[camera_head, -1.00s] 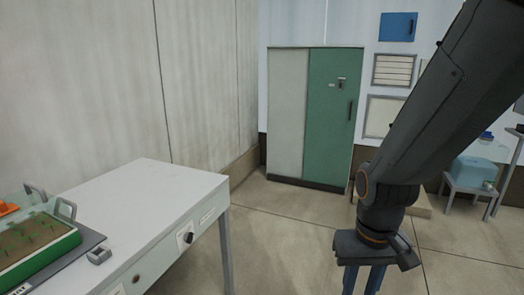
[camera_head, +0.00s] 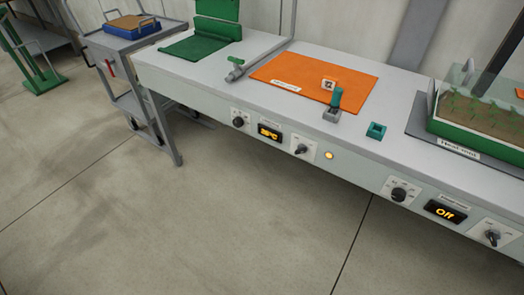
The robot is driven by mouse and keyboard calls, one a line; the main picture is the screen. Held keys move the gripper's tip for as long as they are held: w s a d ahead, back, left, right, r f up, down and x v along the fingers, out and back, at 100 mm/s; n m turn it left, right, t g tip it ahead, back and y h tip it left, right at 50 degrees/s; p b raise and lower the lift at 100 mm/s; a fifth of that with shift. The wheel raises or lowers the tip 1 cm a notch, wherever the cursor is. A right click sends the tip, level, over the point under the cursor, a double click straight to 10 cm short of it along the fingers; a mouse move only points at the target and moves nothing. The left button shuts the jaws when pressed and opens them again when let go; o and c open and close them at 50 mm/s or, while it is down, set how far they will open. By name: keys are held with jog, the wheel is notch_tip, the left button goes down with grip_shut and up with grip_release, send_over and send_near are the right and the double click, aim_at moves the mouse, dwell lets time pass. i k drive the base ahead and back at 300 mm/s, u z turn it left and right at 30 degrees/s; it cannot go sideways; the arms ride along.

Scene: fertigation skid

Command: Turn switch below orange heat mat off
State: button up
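The orange heat mat (camera_head: 312,82) lies flat on the grey-white bench, with a small label at its front edge. On the bench front below it is a black rotary switch (camera_head: 301,149) on a white plate; its plate markings are too small to read. Left of the switch a lit display (camera_head: 269,131) appears to read 25°C, with a black dial (camera_head: 238,121) further left. Right of the switch an amber lamp (camera_head: 329,155) glows. My gripper is not in view.
Further right are another dial (camera_head: 398,194), a display reading Off (camera_head: 445,211) and a second switch (camera_head: 492,237). A green-rimmed seedling tray (camera_head: 478,148) stands above them. A grey cart (camera_head: 135,42) stands at left. The floor before the bench is clear.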

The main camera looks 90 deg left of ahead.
aim_at(302, 148)
jog(key=u, duration=2.85)
jog(key=k, duration=0.45)
jog(key=z, duration=0.75)
jog(key=i, duration=0.75)
jog(key=u, duration=0.85)
